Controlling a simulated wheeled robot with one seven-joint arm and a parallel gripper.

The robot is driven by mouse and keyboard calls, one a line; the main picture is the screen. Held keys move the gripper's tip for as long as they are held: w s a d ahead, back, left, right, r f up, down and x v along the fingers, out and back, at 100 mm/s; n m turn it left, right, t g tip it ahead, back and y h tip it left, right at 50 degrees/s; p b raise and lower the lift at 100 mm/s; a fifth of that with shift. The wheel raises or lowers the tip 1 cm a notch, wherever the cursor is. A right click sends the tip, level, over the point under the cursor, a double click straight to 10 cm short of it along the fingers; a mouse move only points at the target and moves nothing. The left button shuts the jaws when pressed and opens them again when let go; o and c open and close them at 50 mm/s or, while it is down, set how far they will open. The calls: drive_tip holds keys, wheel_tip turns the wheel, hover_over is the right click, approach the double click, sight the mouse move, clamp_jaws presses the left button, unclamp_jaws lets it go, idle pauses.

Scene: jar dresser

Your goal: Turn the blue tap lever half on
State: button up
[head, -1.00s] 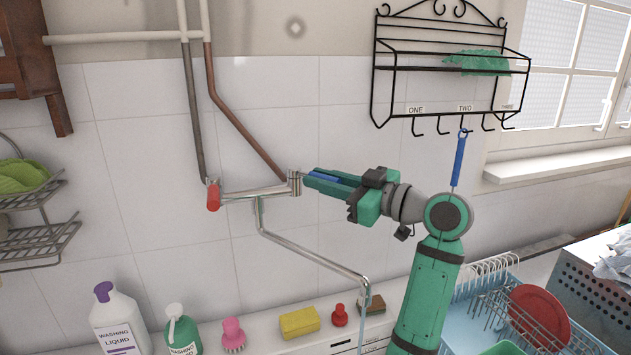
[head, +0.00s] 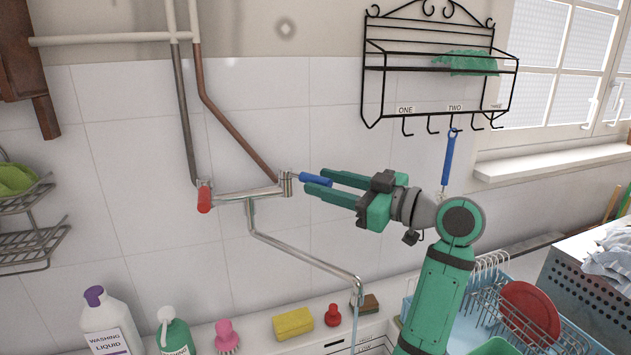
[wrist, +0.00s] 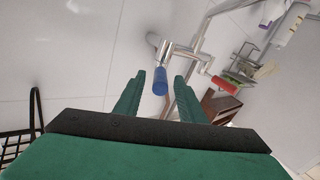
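The blue tap lever (head: 315,180) sticks out from the right end of the wall tap (head: 262,193). It points right and slightly down, towards my gripper. My gripper (head: 316,182) is open, with one green finger above and one below the lever's outer end in the head view. The red tap lever (head: 204,197) hangs down at the tap's left end.
A long spout (head: 305,258) runs down right from the tap. Below stand a washing liquid bottle (head: 105,325), a yellow sponge (head: 293,322) and a red brush (head: 333,315). A black wire rack (head: 440,68) hangs upper right, with a blue-handled tool (head: 448,160) on a hook.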

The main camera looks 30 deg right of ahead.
drive_tip(key=v, duration=0.7)
drive_tip(key=shift+s+d, duration=0.15)
drive_tip(key=shift+s, duration=0.15)
drive_tip(key=shift+w, duration=0.1)
